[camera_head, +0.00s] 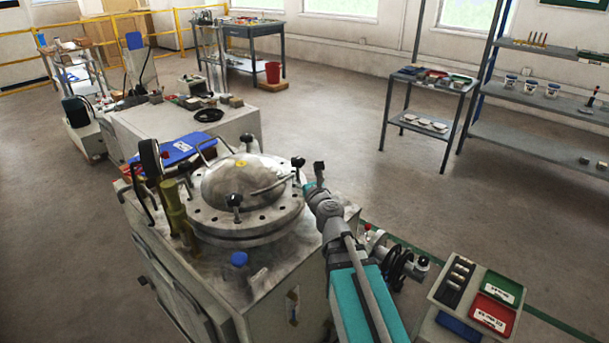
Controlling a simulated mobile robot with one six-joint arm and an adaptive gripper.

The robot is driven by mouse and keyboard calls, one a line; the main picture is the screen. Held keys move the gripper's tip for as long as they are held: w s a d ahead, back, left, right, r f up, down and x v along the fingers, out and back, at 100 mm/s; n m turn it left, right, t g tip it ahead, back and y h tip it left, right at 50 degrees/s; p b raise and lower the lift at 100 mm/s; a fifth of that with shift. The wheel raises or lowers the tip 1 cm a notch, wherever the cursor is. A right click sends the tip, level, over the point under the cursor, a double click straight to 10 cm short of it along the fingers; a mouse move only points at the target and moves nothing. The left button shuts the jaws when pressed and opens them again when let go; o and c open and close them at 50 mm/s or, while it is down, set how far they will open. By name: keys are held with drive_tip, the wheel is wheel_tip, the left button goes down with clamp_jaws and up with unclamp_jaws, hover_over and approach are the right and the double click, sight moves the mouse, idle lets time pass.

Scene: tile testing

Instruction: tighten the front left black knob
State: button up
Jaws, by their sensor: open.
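A round grey pressure vessel with a domed lid (240,182) sits on top of a pale metal cabinet (285,262). Black knobs stand around the lid's flange. The front left black knob (234,202) is upright at the near edge of the flange. Another black knob (298,163) is at the right edge, and one (246,140) is at the back. My gripper (319,168) is at the end of my arm, just right of the right-hand knob and well apart from the front left one. It looks small, dark and empty, with its jaws open.
A brass-coloured post with a gauge (152,160) rises at the vessel's left. A blue cap (239,259) is on the cabinet top in front. A stand with coloured trays (495,300) is at lower right. The floor (330,110) behind is clear.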

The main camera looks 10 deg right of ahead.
drive_tip(key=shift+r, duration=0.15)
drive_tip(key=shift+c, duration=0.2)
wheel_tip(320, 180, up, 5)
drive_tip(key=p, duration=0.5)
